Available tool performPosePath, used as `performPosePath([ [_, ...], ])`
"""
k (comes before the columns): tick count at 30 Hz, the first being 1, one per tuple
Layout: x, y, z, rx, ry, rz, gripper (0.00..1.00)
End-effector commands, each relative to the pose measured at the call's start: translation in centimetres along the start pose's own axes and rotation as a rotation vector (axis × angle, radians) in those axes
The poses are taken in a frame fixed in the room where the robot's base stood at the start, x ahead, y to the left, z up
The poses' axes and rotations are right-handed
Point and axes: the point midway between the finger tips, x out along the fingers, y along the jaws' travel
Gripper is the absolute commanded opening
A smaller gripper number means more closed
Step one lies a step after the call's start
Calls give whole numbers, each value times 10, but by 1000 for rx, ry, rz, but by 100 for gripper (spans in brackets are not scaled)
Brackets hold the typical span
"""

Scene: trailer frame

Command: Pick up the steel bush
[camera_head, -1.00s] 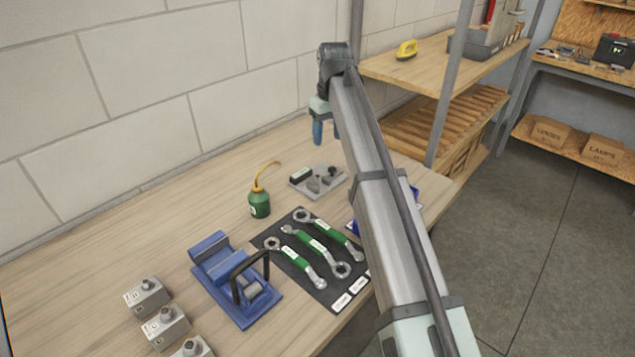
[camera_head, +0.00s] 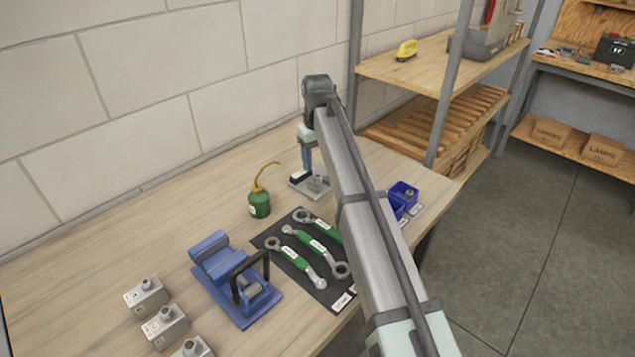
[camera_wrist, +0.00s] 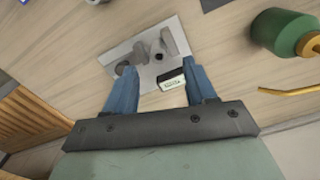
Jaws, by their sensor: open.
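A flat grey plate (camera_head: 297,187) lies on the bench beyond the wrenches. It bears small grey metal parts (camera_head: 318,183) and a dark block with a pale label (camera_head: 299,176). In the wrist view the parts (camera_wrist: 168,42) look like short cylinders, with a darker round piece (camera_wrist: 124,68); which is the steel bush I cannot tell for certain. My gripper (camera_head: 307,168) is above the plate, pointing down. In the wrist view my gripper (camera_wrist: 158,68) is open and empty, its blue fingers on either side of the labelled block and lower part of the plate.
A green oil can (camera_head: 260,204) with a curved spout stands left of the plate. Wrenches lie on a dark mat (camera_head: 288,262). A blue fixture (camera_head: 232,279) and grey blocks (camera_head: 147,296) are at the front left. Blue bins (camera_head: 404,193) stand right of my arm. A shelf rises behind.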

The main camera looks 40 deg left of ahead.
Motion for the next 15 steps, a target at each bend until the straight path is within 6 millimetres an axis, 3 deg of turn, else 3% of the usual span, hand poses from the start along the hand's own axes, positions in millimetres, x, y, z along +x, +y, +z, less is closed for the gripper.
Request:
performPosePath([
  [15, 51, 2, 0, 0, 0, 0, 55],
])
